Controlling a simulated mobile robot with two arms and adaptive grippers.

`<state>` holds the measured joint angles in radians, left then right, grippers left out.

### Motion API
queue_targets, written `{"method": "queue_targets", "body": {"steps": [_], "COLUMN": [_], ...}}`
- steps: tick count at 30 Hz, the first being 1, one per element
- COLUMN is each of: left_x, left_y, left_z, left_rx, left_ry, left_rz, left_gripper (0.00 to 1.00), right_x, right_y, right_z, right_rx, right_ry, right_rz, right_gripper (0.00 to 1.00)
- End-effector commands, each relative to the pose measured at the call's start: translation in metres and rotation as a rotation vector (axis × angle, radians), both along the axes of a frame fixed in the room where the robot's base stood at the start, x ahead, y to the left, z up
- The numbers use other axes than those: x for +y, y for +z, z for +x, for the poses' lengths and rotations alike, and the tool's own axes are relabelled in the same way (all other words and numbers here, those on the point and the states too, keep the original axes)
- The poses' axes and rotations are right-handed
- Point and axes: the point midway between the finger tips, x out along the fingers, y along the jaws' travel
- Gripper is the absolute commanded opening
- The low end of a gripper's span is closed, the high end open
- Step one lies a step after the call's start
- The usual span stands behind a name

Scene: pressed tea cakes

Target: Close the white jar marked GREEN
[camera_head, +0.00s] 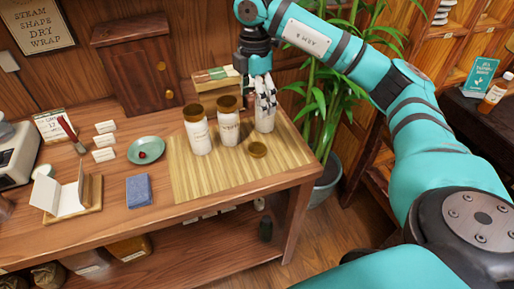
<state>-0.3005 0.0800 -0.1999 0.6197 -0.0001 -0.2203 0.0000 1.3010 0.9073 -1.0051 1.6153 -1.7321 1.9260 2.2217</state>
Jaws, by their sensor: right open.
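Three white jars stand upright in a row on a bamboo mat (190,180). The left jar (199,140) and the middle jar (230,132) have brown lids on. The right jar (265,125) shows no lid; its top is partly hidden by my right gripper (265,100). A round brown lid (257,149) lies on the mat in front of the right jar. The jar labels are too small to read, so I cannot tell which is marked GREEN. My right gripper is open, pointing down at the right jar's top; I cannot tell whether it touches. My left gripper is out of view.
A green saucer (146,142) with a small red item, a blue block (139,190) and a card stand (75,195) are left of the mat. A box (218,76) is behind the jars. A potted plant (325,110) stands beyond the table's right edge. The mat's front is clear.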

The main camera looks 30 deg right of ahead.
Motion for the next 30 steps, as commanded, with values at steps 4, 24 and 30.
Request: {"method": "queue_targets", "body": {"steps": [4,24,30], "left_x": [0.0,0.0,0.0], "left_y": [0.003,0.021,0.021], "left_z": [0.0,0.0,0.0], "left_rx": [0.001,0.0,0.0], "left_ry": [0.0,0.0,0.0], "left_rz": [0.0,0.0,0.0], "left_gripper": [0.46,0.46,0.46], "right_x": [0.0,0.001,0.001], "right_y": [-0.014,-0.122,-0.122], "right_z": [-0.001,0.0,0.0], "right_rx": [0.005,0.0,0.0], "right_ry": [0.002,0.004,0.004], "right_rz": [0.0,0.002,0.002], "right_gripper": [0.79,0.79,0.79]}}
